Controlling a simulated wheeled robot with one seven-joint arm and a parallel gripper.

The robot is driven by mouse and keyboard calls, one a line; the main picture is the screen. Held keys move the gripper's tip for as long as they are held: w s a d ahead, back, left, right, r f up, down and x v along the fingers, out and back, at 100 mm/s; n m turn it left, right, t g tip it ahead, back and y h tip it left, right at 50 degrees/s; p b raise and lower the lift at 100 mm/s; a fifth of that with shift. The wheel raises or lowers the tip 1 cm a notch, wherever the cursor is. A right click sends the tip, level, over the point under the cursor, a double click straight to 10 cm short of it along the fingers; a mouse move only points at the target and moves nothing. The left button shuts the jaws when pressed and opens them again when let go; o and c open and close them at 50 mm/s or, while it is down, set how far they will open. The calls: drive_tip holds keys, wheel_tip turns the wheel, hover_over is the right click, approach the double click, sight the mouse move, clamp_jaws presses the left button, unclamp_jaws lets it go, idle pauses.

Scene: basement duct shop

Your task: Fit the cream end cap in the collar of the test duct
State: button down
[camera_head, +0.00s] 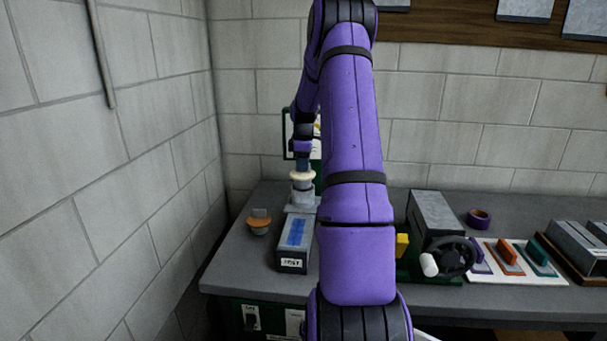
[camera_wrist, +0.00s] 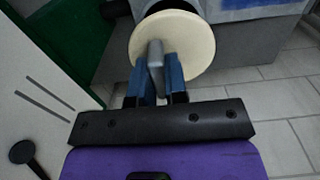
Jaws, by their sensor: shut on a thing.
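The cream end cap (camera_head: 302,175) is a round disc with a grey grip tab (camera_wrist: 155,55). My gripper (camera_wrist: 158,78) is shut on this tab with its blue fingers; in the head view it comes down from above (camera_head: 302,160). The cap's face (camera_wrist: 190,38) shows in the wrist view. The grey collar (camera_head: 302,197) stands directly under the cap, at the far end of the test duct (camera_head: 292,262), a grey box with blue strips on top. The cap hides the collar's mouth, so I cannot tell whether it is inside or just above.
An orange cap (camera_head: 259,222) with a grey tab lies left of the duct, near the wall. A green frame (camera_head: 287,140) stands behind the collar. Right of my arm are a black handwheel (camera_head: 452,257), purple tape (camera_head: 479,217) and a white board (camera_head: 520,273) with coloured tabbed pieces.

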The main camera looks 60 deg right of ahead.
sight(304, 174)
drive_tip(key=shift+s+f, duration=0.1)
drive_tip(key=shift+f, duration=1.45)
drive_tip(key=shift+f, duration=0.25)
drive_tip(key=c, duration=1.1)
unclamp_jaws()
drive_tip(key=shift+f, duration=0.1)
drive_tip(key=shift+c, duration=0.2)
